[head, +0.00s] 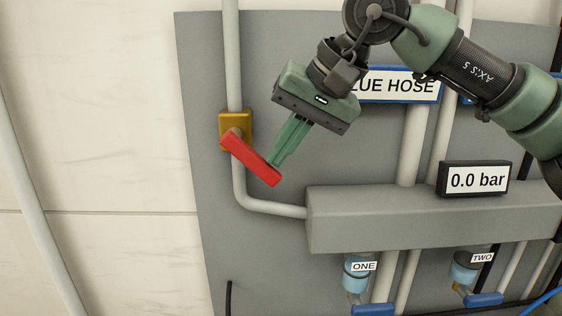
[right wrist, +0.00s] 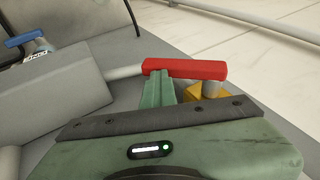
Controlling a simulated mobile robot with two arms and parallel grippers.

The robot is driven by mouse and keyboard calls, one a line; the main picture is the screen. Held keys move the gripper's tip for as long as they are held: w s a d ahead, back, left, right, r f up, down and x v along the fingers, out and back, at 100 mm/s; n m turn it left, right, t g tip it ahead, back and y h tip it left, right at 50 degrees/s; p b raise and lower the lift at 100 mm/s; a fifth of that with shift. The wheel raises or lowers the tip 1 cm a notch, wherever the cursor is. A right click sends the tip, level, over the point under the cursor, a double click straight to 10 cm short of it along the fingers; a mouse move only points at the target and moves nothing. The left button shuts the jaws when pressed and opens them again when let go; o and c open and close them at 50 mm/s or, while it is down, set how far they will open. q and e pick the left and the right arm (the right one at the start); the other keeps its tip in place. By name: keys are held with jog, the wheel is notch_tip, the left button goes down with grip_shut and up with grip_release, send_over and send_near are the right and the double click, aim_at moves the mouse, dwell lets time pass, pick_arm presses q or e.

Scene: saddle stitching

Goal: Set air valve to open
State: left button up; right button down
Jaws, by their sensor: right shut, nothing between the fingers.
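The air valve has a yellow body (head: 236,128) on a pale vertical pipe and a red lever handle (head: 252,160). In the head view the handle slants from the valve body down to the right. In the right wrist view the red handle (right wrist: 185,69) lies across the fingertips, with the yellow body (right wrist: 208,92) at its right end. My right gripper (head: 273,162) is shut, with nothing between its fingers. Its fingertips are at the handle's upper right side, near the free end; I cannot tell whether they touch. My left gripper is not in view.
A grey manifold box (head: 430,215) with a display (head: 475,180) reading 0.0 bar is right of the valve. Below are blue-handled valves labelled ONE (head: 364,266) and TWO (head: 482,258). My arm partly covers a hose sign (head: 405,87). The panel left of the handle is clear.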

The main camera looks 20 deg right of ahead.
aim_at(266, 169)
jog(key=f+y+b, duration=0.1)
jog(key=y+b, duration=0.1)
jog(key=b, duration=0.2)
jog(key=a+f+t+y+b, duration=0.1)
jog(key=f+b, duration=0.1)
jog(key=b, duration=0.2)
jog(key=f+m+t+y+b, duration=0.1)
jog(key=f+y+b, duration=0.1)
jog(key=b, duration=0.2)
jog(key=shift+w+a+y, duration=0.3)
jog(key=shift+a+y+b, duration=0.2)
jog(key=shift+y+b, duration=0.4)
jog(key=shift+b, duration=0.1)
jog(key=shift+w+a+t+b, duration=0.15)
jog(key=shift+a+t+b, duration=0.15)
jog(key=shift+a+b, duration=0.15)
jog(key=shift+r, duration=0.1)
jog(key=shift+r+p, duration=0.7)
jog(key=shift+p, duration=0.1)
